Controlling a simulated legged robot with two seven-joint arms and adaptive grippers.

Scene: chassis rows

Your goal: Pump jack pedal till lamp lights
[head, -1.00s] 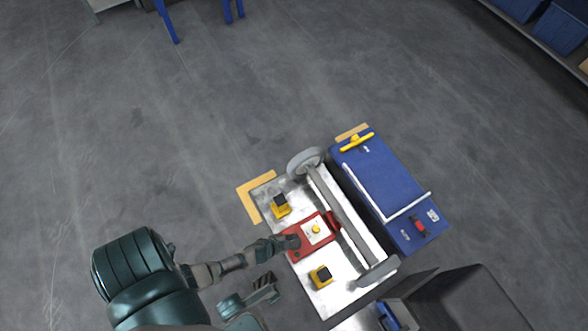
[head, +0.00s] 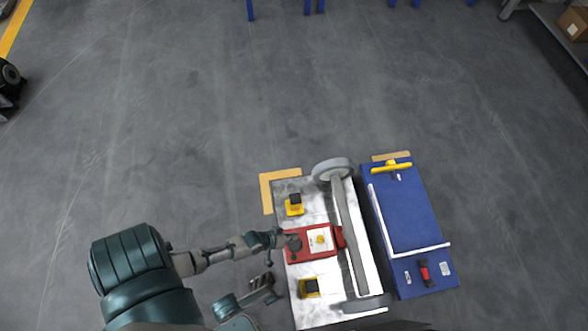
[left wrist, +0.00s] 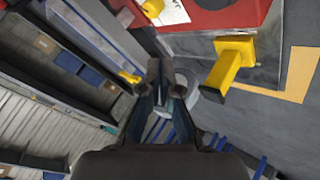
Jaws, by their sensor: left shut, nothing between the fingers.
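The red jack (head: 312,257) lies on the light metal plate, with a white panel and a yellow dome (head: 320,239) on top. I cannot tell whether the dome is lit. My left gripper (head: 278,239) is at the jack's left end, beside a dark round part; whether they touch is unclear. The pedal is not clearly distinguishable. In the left wrist view, my left gripper (left wrist: 162,72) is shut and empty, with the red jack (left wrist: 228,14) at the top edge.
Yellow stands (head: 294,205) (head: 309,287) flank the jack. An axle with grey wheels (head: 332,170) lies right of it. A blue panel (head: 408,215) with a yellow handle (head: 391,167) is farther right. Tan corner tape (head: 266,185) marks the floor; open floor lies beyond.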

